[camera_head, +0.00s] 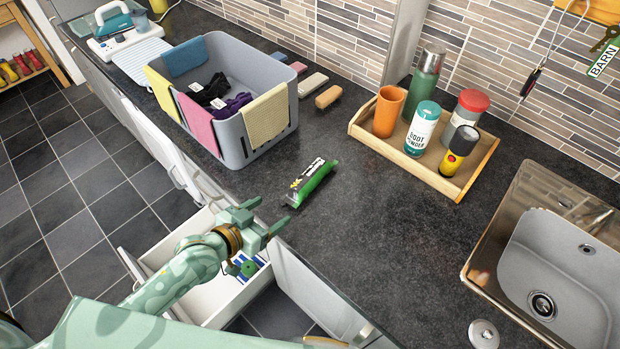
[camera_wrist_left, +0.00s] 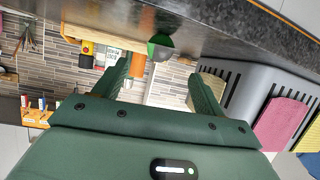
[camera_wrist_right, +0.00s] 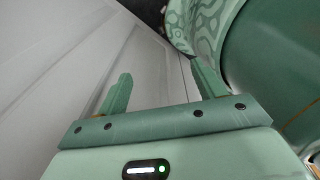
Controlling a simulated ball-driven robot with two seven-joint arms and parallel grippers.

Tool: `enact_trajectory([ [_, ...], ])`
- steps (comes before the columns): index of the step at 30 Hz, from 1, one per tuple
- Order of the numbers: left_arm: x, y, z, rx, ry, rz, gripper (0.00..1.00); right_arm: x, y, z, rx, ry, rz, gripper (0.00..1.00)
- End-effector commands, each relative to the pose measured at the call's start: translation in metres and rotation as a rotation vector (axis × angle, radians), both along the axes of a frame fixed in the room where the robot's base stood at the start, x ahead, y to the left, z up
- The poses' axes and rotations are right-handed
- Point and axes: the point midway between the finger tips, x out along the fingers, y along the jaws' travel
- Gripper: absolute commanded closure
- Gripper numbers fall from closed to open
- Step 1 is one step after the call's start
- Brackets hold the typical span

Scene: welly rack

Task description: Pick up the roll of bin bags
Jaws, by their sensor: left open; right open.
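The roll of bin bags (camera_head: 312,182) is a green cylinder with a black and white label, lying on the dark worktop. Its green and grey end shows in the left wrist view (camera_wrist_left: 160,46), just beyond and between my fingertips. My left gripper (camera_head: 272,214) is open and empty at the worktop's front edge, a short way in front of the roll and apart from it. My right gripper (camera_wrist_right: 158,85) is open and empty in its own wrist view, in front of pale panels; I cannot make it out in the head view.
A grey bin (camera_head: 233,118) with cloths over its rim stands left of the roll. A wooden tray (camera_head: 447,185) with bottles and an orange cup stands to the right, beside the sink (camera_head: 553,270). An open drawer (camera_head: 222,300) lies below my left gripper.

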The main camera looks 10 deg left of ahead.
Motion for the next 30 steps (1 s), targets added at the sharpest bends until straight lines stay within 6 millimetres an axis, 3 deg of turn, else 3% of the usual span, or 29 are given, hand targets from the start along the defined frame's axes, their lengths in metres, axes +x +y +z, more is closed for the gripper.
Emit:
enact_trajectory([
  [6, 0.04, -0.022, -0.021, 0.0, -0.001, 0.0, 0.29, -0.001, -0.001, -0.012, -0.001, 0.003, 0.0, 0.31],
  [14, 0.06, -0.033, -0.028, 0.0, -0.001, 0.0, 0.29, -0.001, 0.0, -0.017, -0.001, 0.005, 0.001, 0.31],
  [21, 0.091, -0.049, -0.043, -0.001, -0.001, -0.001, 0.29, -0.003, 0.0, -0.028, -0.001, 0.008, 0.001, 0.31],
  [30, 0.096, -0.051, -0.044, 0.0, -0.001, -0.001, 0.29, -0.003, 0.0, -0.028, -0.001, 0.008, 0.0, 0.31],
])
